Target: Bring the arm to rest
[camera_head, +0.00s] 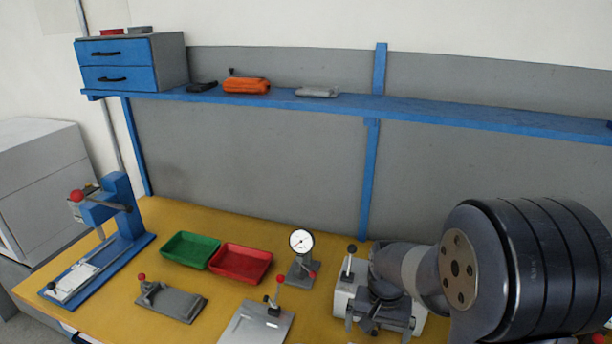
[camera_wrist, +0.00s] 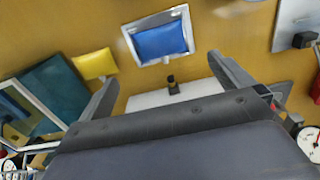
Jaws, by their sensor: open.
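My gripper (camera_head: 380,318) hangs at the lower right of the head view, over the yellow bench (camera_head: 225,292). My dark arm reaches to it from the right. In the wrist view my gripper (camera_wrist: 162,70) has its two grey fingers spread wide apart with nothing held between them. Beyond the fingers lies a blue pad in a silver frame (camera_wrist: 160,41). A pale plate with a small black knob (camera_wrist: 185,92) lies partly hidden behind the gripper body. My arm and gripper hide part of a white lever fixture (camera_head: 345,300).
A dial gauge stand (camera_head: 301,242) and a plate fixture (camera_head: 258,325) stand left of my gripper. Green (camera_head: 190,250) and red (camera_head: 241,263) trays, a small grey fixture (camera_head: 172,301) and a blue press (camera_head: 112,212) are farther left. A blue shelf (camera_head: 430,111) runs above the bench.

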